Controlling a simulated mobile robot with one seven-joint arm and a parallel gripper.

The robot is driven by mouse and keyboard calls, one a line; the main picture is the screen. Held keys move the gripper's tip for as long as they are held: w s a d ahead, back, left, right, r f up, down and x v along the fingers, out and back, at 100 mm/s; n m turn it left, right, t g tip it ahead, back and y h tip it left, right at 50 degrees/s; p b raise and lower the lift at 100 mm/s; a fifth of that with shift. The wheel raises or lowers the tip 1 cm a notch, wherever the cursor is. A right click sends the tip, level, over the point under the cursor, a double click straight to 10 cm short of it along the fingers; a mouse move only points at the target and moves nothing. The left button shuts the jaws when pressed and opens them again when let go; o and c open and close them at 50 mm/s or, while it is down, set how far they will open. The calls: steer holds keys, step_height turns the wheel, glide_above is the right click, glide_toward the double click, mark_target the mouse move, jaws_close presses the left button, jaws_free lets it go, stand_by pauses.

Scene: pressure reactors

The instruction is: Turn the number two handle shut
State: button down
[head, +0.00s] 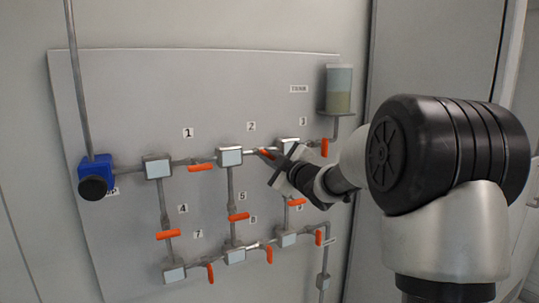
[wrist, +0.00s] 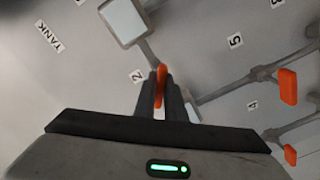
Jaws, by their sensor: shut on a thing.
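The number two handle (head: 266,153) is a small orange lever on the upper pipe, just below the "2" label (head: 251,127). In the head view my gripper (head: 274,158) covers part of it, and its exact angle is hard to tell. In the wrist view the orange handle (wrist: 160,74) stands between the two dark fingers of my gripper (wrist: 159,88). The fingers are shut on it. The "2" label (wrist: 137,76) shows just left of the fingers.
The number one handle (head: 201,167) lies along its pipe on the left. The number three handle (head: 324,147) hangs across its pipe on the right, near the tank (head: 339,88). Several other orange handles sit on the lower pipes. A blue fitting (head: 97,172) is far left.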

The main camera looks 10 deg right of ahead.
steer(key=m+p, duration=0.2)
steer(key=m, duration=0.3)
steer(key=shift+m, duration=0.3)
steer(key=shift+m+p, duration=1.2)
steer(key=shift+m, duration=1)
steer(key=shift+f, duration=0.1)
steer(key=c, duration=1.8)
jaws_free()
steer(key=v, duration=1.7)
steer(key=shift+s+b, duration=0.25)
steer(key=shift+b, duration=0.1)
